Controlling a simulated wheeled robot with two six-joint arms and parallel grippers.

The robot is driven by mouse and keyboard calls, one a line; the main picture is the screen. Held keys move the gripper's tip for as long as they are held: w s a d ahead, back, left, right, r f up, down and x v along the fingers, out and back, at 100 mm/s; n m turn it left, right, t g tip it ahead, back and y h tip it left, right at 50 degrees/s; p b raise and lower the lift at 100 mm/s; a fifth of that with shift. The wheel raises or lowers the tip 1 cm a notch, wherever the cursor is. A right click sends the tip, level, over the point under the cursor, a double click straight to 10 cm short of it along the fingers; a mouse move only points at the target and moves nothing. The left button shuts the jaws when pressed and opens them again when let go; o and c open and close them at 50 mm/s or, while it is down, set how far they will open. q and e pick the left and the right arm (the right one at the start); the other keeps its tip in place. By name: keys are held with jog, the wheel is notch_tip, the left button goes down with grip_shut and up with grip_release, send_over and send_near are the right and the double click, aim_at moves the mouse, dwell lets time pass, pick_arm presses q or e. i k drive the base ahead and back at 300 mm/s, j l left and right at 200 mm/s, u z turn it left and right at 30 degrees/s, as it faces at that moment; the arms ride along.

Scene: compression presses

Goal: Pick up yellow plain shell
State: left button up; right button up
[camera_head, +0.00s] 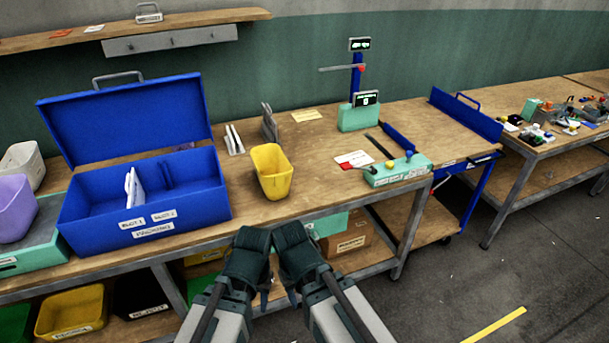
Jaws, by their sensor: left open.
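The yellow shell (270,181) is an open, tapered, bin-like tub standing upright on the wooden workbench, right of the blue case. Its visible sides look plain. My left gripper (266,289) is open, low in front of the bench edge, below the shell in the picture and apart from it. My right gripper (291,294) is close beside it, also clear of the shell. Its fingers are small and dark, so I cannot tell whether they are open. Nothing visible is held in either.
An open blue case (190,197) with white dividers stands left of the shell. A purple tub (14,211) is at the far left. A green control box (398,174) and a display post (357,82) stand to the right. Bare bench top surrounds the shell's front.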

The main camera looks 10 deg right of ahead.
aim_at(273, 170)
jog(key=i+j, duration=0.4)
jog(key=j, duration=0.25)
jog(key=i+j, duration=0.2)
jog(key=j+z, duration=0.1)
jog(key=z, duration=1.4)
jog(key=i+j+z, duration=0.15)
jog(key=j, duration=0.2)
jog(key=j+z, duration=0.15)
jog(key=j, duration=0.15)
